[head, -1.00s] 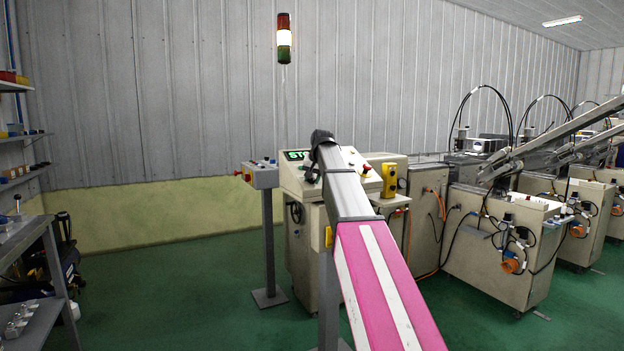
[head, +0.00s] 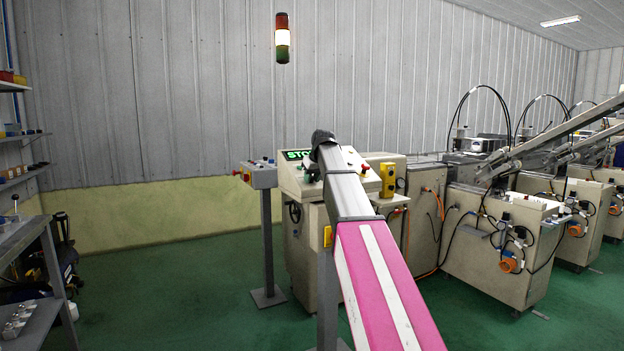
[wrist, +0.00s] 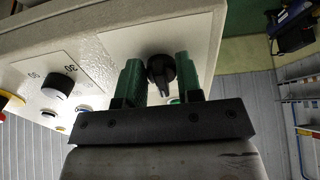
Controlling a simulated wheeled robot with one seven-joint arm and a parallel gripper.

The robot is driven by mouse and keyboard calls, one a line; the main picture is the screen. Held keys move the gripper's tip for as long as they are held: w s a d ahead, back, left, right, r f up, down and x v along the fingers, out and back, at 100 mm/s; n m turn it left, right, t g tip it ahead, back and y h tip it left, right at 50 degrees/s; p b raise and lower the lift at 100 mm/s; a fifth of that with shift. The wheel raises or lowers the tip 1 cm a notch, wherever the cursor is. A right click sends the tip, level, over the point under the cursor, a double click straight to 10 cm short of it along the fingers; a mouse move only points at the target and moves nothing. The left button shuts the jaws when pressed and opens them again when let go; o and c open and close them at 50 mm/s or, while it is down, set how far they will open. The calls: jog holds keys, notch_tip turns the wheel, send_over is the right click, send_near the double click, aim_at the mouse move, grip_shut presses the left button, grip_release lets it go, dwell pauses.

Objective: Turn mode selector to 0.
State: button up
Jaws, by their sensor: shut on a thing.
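In the wrist view, my gripper (wrist: 159,82) has its two green fingers on either side of a black selector knob (wrist: 162,68) on a pale plate of the control console. The gripper is shut on this knob, which I take to be the mode selector. Its pointer end faces down toward the gripper's palm. No position marks by the knob are readable.
A second black knob (wrist: 57,87) with a numbered scale sits left of the gripper in the wrist view, near a red and yellow button (wrist: 8,103). In the head view, a pedestal control box (head: 262,177) stands left of the console. Open green floor lies to the left.

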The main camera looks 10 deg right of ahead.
dwell(0.3)
jog(key=o, duration=0.8)
jog(key=shift+o, duration=0.2)
jog(key=shift+r, duration=0.1)
jog(key=v, duration=1)
jog(key=shift+s+r, duration=0.2)
jog(key=shift+r, duration=0.1)
jog(key=shift+d, duration=0.1)
